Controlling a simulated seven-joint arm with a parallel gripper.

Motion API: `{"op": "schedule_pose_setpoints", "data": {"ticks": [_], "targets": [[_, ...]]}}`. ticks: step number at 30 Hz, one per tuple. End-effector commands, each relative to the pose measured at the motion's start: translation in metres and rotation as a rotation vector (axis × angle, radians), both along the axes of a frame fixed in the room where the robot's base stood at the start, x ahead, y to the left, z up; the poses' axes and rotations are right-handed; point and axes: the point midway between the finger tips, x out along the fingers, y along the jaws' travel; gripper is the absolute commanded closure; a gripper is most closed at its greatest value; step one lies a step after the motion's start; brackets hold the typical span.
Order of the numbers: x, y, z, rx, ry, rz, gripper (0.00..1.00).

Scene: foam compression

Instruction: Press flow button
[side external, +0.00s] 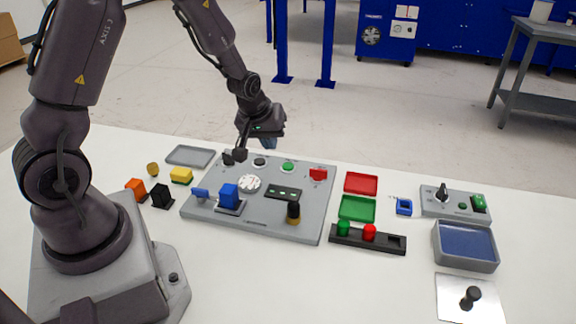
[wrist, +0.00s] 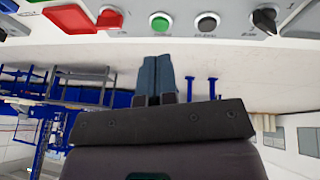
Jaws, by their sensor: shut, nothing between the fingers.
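My gripper (side external: 268,143) is over the far edge of the grey panel (side external: 280,222) in the side external view. In the wrist view its two blue fingers (wrist: 158,62) are shut together with nothing between them. A green round button (side external: 288,167) and a black round button (side external: 260,161) sit along the panel's far edge. In the wrist view the green button (wrist: 159,22) lies beyond the fingertips, with the black button (wrist: 206,23) to its right. The fingers look apart from both buttons. The labels are too small to read, so I cannot tell which is the flow button.
A black knob (wrist: 267,18) and a red part (wrist: 112,18) flank the buttons. The panel also carries a white dial (side external: 249,184), a blue block (side external: 229,194) and a black-topped post (side external: 293,212). A control box (side external: 455,203) and a blue-lined tray (side external: 466,246) stand right.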

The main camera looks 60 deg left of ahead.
Motion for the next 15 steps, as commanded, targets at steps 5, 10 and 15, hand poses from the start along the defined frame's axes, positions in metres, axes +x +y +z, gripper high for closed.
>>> {"op": "schedule_pose_setpoints", "data": {"ticks": [5,10,15], "targets": [[0.039,0.032,-0.020,0.013,-0.220,0.198,1.00],[0.063,0.043,0.002,0.005,-0.404,0.289,1.00],[0.066,0.044,0.006,-0.012,-0.442,0.325,1.00]]}}
